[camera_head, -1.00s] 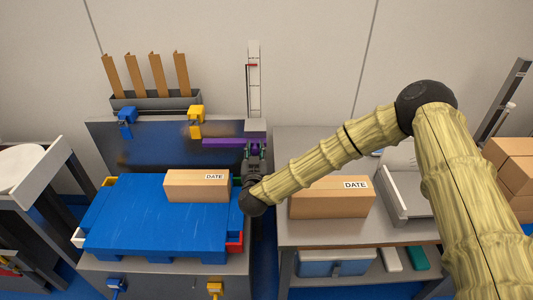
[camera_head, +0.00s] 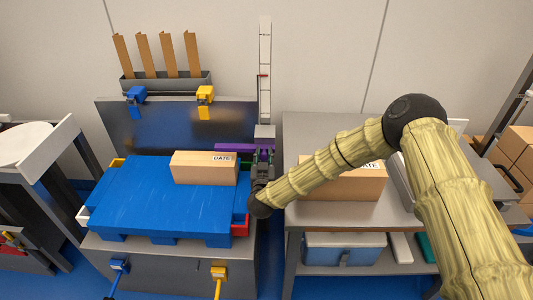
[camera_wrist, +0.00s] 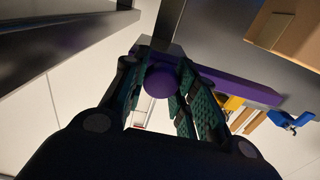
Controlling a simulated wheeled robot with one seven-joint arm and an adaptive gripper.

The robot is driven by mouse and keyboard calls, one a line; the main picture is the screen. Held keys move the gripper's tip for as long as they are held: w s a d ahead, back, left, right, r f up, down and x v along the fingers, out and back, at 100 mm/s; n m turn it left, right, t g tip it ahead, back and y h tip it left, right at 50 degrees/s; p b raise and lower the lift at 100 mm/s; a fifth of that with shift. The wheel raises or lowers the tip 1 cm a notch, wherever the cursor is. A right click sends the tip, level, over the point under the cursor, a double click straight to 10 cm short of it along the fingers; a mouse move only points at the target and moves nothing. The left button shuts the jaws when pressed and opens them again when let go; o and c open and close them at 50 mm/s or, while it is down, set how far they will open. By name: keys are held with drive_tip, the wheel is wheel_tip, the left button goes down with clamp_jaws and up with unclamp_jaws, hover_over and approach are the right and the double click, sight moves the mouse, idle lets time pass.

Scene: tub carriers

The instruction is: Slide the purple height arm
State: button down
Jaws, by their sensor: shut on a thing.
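The purple height arm (camera_head: 232,147) sticks out to the left from a grey block (camera_head: 264,131) at the foot of an upright white scale (camera_head: 264,60). It lies in front of the dark back panel, above the blue platform's back right corner. My gripper (camera_head: 263,157) is at the arm's right end. In the wrist view, the gripper (camera_wrist: 163,82) is shut on the arm's round purple knob (camera_wrist: 160,82), and the purple bar (camera_wrist: 235,85) runs off to the right behind the fingers. In the head view the knob is mostly hidden by my gripper.
A cardboard box (camera_head: 204,170) sits on the blue platform (camera_head: 150,205), left of my gripper. Another box (camera_head: 342,187) stands on the grey table at right, partly behind my arm. Blue (camera_head: 136,96) and yellow (camera_head: 205,96) clamps sit on the back panel (camera_head: 165,125).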

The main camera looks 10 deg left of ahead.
drive_tip(key=c, duration=1.1)
unclamp_jaws()
drive_tip(key=v, duration=1.2)
